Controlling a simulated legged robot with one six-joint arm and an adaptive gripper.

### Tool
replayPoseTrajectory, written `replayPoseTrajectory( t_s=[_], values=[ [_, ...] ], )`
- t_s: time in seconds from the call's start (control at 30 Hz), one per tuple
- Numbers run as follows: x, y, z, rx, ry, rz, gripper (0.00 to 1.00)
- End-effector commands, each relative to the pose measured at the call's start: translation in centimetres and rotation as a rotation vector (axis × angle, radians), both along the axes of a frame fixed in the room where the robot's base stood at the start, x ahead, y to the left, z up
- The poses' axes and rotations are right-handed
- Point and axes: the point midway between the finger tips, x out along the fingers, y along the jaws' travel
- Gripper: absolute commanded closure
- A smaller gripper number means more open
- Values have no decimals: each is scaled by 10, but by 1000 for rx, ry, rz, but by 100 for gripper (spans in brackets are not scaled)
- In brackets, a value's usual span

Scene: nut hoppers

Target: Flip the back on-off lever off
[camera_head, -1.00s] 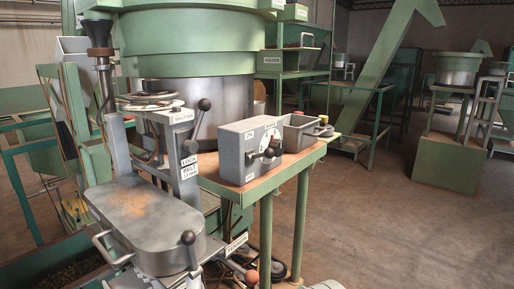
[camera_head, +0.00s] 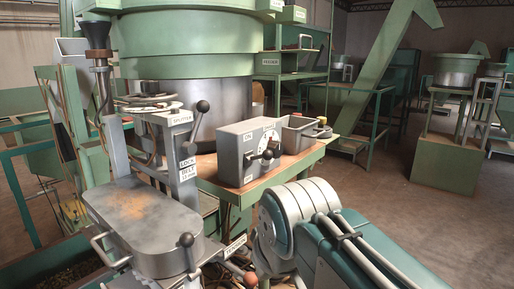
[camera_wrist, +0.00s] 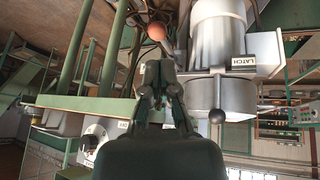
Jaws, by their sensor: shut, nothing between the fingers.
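A grey control box (camera_head: 232,155) sits on the wooden-topped green table in the head view. It has a white dial, an ON label at its upper edge and another label low down. Dark lever knobs (camera_head: 267,154) stick out of its front face, close together; I cannot tell which is the back lever or its exact setting. My gripper (camera_wrist: 157,66) is shut and empty, apart from the box. It is not visible in the head view, where my arm fills the lower right.
A grey bin (camera_head: 299,133) stands right of the box. A splitter lever (camera_head: 203,106) rises to the left. A lidded machine (camera_head: 140,225) with a ball-ended latch lever (camera_head: 187,240) is in front.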

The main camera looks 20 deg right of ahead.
Motion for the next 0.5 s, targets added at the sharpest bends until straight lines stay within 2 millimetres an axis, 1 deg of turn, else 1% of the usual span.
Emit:
replayPoseTrajectory(
  t_s=[0.03, 0.1, 0.5],
  values=[
    [9, 0, 14, -17, -3, 22, 100],
    [19, -1, 33, -42, -6, 56, 100],
    [68, -7, 130, -191, -19, 238, 100]
  ],
)
